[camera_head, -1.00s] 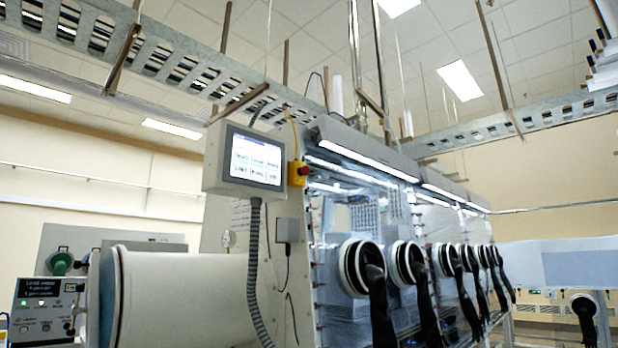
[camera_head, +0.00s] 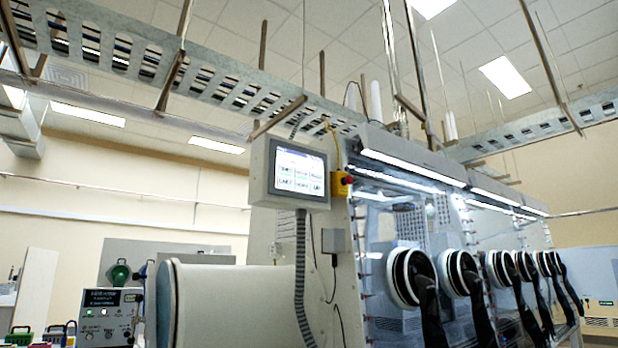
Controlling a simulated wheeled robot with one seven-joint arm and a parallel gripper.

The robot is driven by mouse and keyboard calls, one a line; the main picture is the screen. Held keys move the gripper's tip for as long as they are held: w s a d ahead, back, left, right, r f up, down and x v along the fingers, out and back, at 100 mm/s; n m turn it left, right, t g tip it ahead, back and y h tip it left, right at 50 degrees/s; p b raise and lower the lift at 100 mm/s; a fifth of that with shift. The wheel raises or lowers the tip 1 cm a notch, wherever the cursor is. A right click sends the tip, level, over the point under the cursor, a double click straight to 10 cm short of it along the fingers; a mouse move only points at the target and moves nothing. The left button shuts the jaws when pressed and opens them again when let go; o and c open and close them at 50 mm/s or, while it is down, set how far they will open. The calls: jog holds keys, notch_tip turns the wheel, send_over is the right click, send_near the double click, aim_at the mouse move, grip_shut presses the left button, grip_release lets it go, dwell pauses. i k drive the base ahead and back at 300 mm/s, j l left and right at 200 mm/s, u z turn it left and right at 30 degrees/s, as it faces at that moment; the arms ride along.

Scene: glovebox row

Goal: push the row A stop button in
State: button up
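A red stop button (camera_head: 348,180) sits on a small yellow box (camera_head: 338,186) at the near corner of the glovebox row, just right of the touchscreen panel (camera_head: 298,172). The red cap faces right in the picture. I cannot tell from here whether it is pressed. A yellow cable (camera_head: 331,140) rises from the box toward the tray overhead. I see no label naming the row. My gripper is not in view.
The glovebox (camera_head: 390,240) runs away to the right with several black gloves on round ports (camera_head: 410,277). An instrument box (camera_head: 108,315) is at lower left. A cable tray (camera_head: 170,75) hangs overhead.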

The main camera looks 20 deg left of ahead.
aim_at(349, 180)
jog(key=i+u, duration=0.25)
jog(key=i, duration=1.95)
